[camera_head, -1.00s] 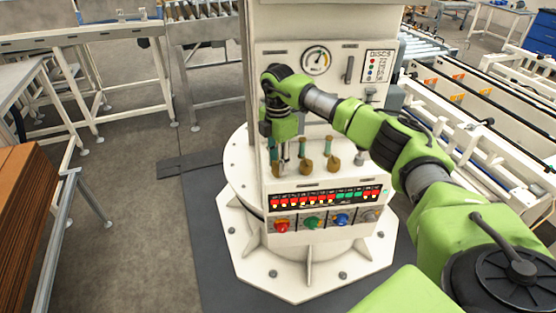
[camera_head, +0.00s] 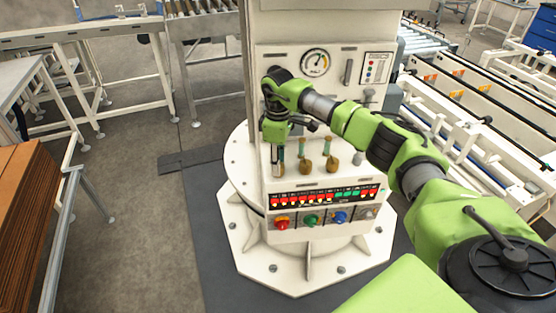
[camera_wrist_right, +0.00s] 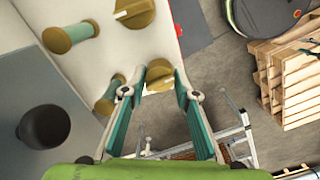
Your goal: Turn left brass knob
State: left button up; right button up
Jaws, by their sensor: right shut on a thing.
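The left brass knob (camera_wrist_right: 160,72) shows in the right wrist view between the two fingertips of my right gripper (camera_wrist_right: 158,93). The gripper is shut on it. In the head view my right gripper (camera_head: 279,157) points down at the left end of the knob row and largely hides that knob. The middle brass knob (camera_head: 306,166) and the right brass knob (camera_head: 332,163) stand free beside it. Another brass knob (camera_wrist_right: 134,11) shows at the top of the wrist view. My left gripper is not in view.
Green-and-brass handles (camera_head: 328,146) stand behind the knobs; one (camera_wrist_right: 109,96) is close to a finger. Below are lit indicators and coloured knobs, including a red one (camera_head: 281,223). A gauge (camera_head: 315,62) is above. Pallets (camera_wrist_right: 288,80) lie off the panel.

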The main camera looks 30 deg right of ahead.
jog(key=shift+r+m, duration=0.1)
jog(key=shift+m, duration=0.5)
jog(key=o, duration=1.1)
jog(key=shift+r, duration=0.15)
notch_tip(320, 180, up, 12)
jog(key=shift+f, duration=0.2)
